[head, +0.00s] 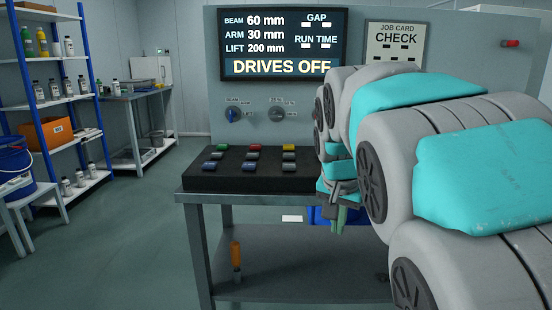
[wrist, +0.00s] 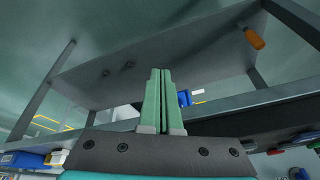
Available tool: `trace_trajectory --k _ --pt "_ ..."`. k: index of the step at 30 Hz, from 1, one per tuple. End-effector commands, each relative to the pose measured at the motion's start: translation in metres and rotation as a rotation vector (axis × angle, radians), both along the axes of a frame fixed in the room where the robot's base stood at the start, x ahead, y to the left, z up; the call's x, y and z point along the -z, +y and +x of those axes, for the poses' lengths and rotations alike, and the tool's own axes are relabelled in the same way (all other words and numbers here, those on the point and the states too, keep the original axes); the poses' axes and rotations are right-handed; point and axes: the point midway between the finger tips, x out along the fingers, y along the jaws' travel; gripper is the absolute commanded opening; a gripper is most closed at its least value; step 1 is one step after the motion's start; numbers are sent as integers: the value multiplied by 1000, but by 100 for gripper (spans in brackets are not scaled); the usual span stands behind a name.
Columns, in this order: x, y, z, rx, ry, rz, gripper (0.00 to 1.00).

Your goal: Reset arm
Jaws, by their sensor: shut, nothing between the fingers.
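My gripper (head: 343,215) hangs in front of the right part of the panel table, with its fingers pointing down. In the wrist view the two green fingers of my gripper (wrist: 159,100) lie side by side, shut, with nothing between them. My grey and turquoise arm fills the right side of the head view and hides the right part of the table. The black button block (head: 240,180) on the table, with several coloured buttons, stands left of my gripper and apart from it. The screen (head: 283,45) reads "DRIVES OFF", and the job card (head: 395,42) reads "CHECK".
Two knobs, one blue (head: 233,115) and one grey (head: 277,114), sit on the upright panel. An orange-handled tool (head: 236,260) stands on the table's lower shelf (head: 300,265). A blue bin (head: 320,215) is partly hidden behind my gripper. Open floor (head: 120,230) lies to the left.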

Motion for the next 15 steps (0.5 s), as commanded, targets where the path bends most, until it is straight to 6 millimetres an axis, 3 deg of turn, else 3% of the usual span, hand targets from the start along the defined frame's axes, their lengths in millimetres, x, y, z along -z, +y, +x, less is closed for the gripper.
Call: trace_trajectory --k 1,6,15 --pt "13 -7 -23 -19 41 -3 0" --pt "60 -23 -99 -120 175 -2 0" --pt "140 -28 -238 -350 401 29 0"
